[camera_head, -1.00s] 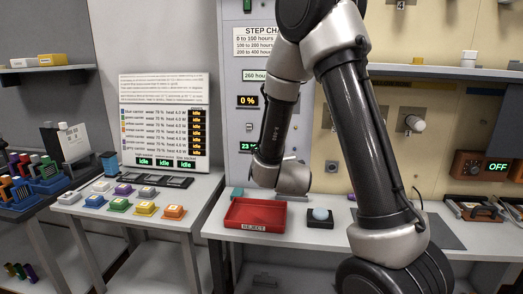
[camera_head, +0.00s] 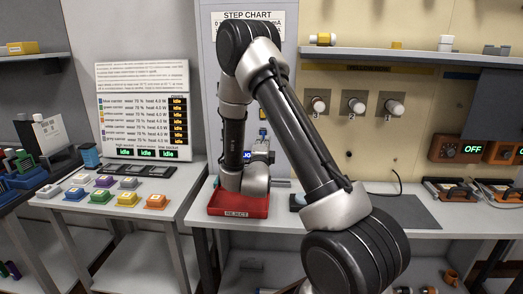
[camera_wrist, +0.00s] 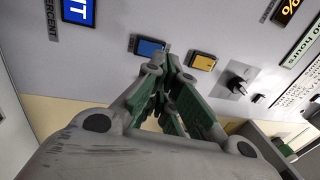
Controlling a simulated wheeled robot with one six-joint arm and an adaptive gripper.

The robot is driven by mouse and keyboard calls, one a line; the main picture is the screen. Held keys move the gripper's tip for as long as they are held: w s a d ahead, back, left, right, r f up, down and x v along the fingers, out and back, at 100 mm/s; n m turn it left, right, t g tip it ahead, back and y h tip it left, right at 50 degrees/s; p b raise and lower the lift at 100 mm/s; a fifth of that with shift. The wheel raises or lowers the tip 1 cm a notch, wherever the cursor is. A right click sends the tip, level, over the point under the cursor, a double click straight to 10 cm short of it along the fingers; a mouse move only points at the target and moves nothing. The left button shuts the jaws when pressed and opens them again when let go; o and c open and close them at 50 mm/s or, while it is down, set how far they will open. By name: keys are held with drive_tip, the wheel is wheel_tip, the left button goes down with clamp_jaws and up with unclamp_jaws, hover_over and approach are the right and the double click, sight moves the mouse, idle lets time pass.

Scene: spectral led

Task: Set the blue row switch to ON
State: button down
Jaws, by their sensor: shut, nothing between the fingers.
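No switch in these frames carries a readable blue-row label, so I cannot tell which one the task means. In the wrist view, a blue square button (camera_wrist: 150,47) and a yellow one (camera_wrist: 202,62) sit on a pale upright panel (camera_wrist: 110,75), with a small knob or toggle (camera_wrist: 237,86) to their right. My gripper (camera_wrist: 170,72) is shut and empty, its tips just below the blue and yellow buttons in the picture. Whether they touch the panel is unclear. In the head view my gripper (camera_head: 262,150) is small and partly hidden by my arm at the step-chart panel.
A red reject tray (camera_head: 240,204) lies on the bench below my wrist. A status board (camera_head: 145,110) showing "Idle" stands at left, behind several coloured blocks (camera_head: 127,199).

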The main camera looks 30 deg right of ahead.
sight(263, 135)
drive_tip(key=shift+x, duration=2.15)
